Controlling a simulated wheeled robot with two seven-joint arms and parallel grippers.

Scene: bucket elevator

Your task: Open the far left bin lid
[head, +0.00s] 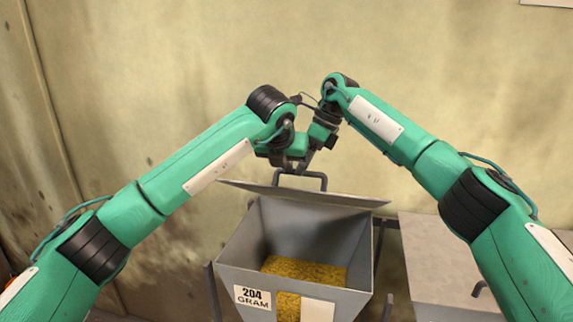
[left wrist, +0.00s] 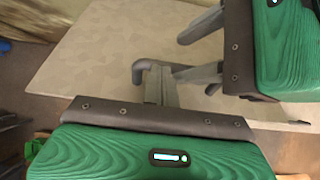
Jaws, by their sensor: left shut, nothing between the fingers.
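The bin (head: 335,240) at the left of the row is grey, with a "204 GRAM" label and yellow grain inside. Its flat lid (head: 345,198) is raised at the back, tilted and seen nearly edge-on, and the mouth is uncovered. A bent bar handle (head: 323,178) stands at the lid's upper edge; it also shows in the left wrist view (left wrist: 139,70). My left gripper (head: 290,167) is shut and empty close to the handle; whether it touches is unclear. My right gripper (head: 313,162) is beside it, its fingers (left wrist: 202,52) apart in the left wrist view.
To the right is another grey bin with a flat closed lid (head: 440,265). A stained beige wall (head: 170,70) stands behind the bins. My two arms reach in from both sides and their grippers are very close together.

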